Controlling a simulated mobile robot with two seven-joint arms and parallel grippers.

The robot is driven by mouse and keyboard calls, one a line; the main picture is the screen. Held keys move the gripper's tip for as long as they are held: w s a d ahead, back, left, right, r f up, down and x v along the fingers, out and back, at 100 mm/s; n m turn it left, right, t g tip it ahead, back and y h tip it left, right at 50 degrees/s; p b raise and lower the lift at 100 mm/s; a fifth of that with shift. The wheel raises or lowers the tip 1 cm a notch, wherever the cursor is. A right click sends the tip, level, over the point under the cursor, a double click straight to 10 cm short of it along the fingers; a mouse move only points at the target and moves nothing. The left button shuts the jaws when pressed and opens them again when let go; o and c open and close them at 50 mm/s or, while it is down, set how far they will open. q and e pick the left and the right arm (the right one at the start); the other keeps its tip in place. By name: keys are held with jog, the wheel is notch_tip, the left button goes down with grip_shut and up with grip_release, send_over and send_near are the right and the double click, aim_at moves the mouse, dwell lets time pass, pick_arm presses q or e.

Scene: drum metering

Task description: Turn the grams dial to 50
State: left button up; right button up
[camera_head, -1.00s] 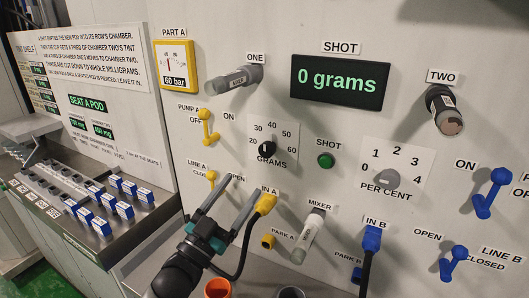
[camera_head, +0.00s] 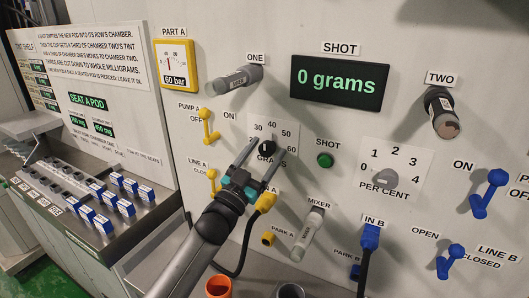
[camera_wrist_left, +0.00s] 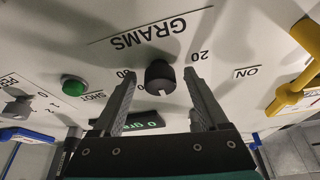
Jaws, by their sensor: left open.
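The grams dial is a black round knob (camera_head: 267,144) on the white panel, under an arc of numbers from 20 to 60. It also shows in the left wrist view (camera_wrist_left: 160,78), upside down, with a small notch on its lower edge; I cannot read which number this marks. My left gripper (camera_head: 267,151) is open at the dial, one finger on each side. In the left wrist view its fingertips (camera_wrist_left: 161,74) flank the knob with gaps on both sides. The fingers partly cover the GRAMS label in the head view. My right gripper is not in view.
The shot display (camera_head: 339,78) reads 0 grams. A green shot button (camera_head: 325,160) lies right of the dial. The yellow line A lever (camera_head: 213,181), pump A lever (camera_head: 208,125) and yellow IN A plug (camera_head: 265,202) are close to my left arm.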

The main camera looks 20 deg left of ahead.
pick_arm(q)
grip_shut()
dwell(0.6)
